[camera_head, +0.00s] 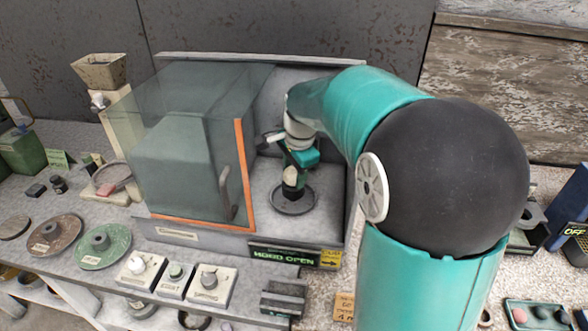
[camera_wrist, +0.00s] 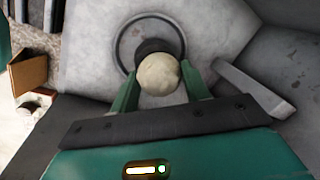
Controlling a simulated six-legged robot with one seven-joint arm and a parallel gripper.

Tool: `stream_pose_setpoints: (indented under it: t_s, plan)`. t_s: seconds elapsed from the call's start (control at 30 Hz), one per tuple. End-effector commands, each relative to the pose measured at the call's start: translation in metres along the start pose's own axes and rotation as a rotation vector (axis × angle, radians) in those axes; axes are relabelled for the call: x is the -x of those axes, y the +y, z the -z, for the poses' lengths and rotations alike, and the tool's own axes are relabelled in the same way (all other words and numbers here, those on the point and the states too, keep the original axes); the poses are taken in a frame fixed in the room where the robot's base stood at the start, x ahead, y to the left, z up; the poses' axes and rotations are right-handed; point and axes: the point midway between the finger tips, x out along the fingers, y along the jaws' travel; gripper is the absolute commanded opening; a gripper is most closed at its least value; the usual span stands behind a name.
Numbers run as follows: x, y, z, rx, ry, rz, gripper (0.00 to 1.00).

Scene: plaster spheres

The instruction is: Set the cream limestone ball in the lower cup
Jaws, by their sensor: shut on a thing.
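The cream limestone ball (camera_wrist: 159,74) is between the two green fingers of my gripper (camera_wrist: 162,82), which is shut on it. In the head view the ball (camera_head: 292,173) shows small below my gripper, inside the open-fronted hood. A dark cup (camera_wrist: 150,46) stands right behind the ball in the wrist view, partly hidden by it. In the head view the dark cup (camera_head: 292,191) is directly under the ball, in the middle of a round dark-rimmed base (camera_head: 293,209). I cannot tell whether the ball touches the cup.
The hood's glass pane with an orange edge (camera_head: 243,175) and handle stands just left of my gripper. A sign reading "HOOD OPEN" (camera_head: 285,255) is on the front. White knob blocks (camera_head: 208,286) and round discs (camera_head: 102,246) lie outside, front left.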

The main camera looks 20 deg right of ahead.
Motion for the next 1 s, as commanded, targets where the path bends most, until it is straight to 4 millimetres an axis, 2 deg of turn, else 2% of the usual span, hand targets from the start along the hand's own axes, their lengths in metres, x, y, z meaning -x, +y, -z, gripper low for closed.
stream_pose_setpoints:
  t_s: [0.5, 0.53, 0.63, 1.0]
  plan:
    - [-0.009, 0.0015, 0.0001, 0.0, 0.0, 0.001, 0.24]
    - [-0.0087, 0.0015, 0.0001, 0.0, 0.0, 0.001, 0.52]
    - [-0.0087, 0.0015, 0.0001, 0.0, 0.0, 0.001, 0.72]
    - [-0.009, 0.0018, 0.0, 0.0, 0.0, 0.0, 0.72]
